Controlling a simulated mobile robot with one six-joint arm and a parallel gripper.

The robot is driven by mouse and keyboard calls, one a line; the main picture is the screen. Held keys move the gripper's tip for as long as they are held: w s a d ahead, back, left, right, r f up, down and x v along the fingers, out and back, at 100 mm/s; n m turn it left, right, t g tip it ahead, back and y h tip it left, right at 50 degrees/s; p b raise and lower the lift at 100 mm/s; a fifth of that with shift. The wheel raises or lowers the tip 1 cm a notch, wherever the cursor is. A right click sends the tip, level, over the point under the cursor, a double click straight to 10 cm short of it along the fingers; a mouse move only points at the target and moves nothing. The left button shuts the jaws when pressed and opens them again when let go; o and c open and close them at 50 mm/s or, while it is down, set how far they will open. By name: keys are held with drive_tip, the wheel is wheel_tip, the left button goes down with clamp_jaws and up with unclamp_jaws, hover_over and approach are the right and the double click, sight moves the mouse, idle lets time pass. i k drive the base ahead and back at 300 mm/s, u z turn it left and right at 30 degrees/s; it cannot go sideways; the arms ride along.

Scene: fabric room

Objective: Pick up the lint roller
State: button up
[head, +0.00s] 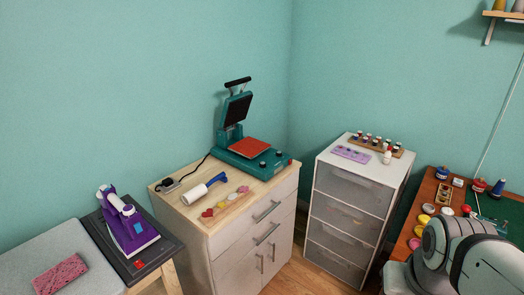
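The lint roller (196,194) has a white roll and a blue handle. It lies on the wooden top of a pale cabinet (240,222), near the front left part of that top. Its handle points to the back right, towards a teal heat press. Nothing touches or covers it that I can see. Part of my white and grey arm shows at the bottom right, far from the roller. My gripper is not in view.
The teal heat press (262,160) stands open behind the roller. Several small colored pieces (221,204) lie in front of it. A purple iron (127,225) stands at left. A drawer unit (348,195) and a cluttered wooden table (428,200) stand at right.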

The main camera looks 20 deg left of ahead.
sight(222, 176)
drive_tip(key=u, duration=0.7)
drive_tip(key=i, duration=1.75)
drive_tip(key=u, duration=0.85)
drive_tip(key=k, duration=0.65)
drive_tip(key=u, duration=0.15)
drive_tip(key=i, duration=0.75)
drive_tip(key=z, duration=0.1)
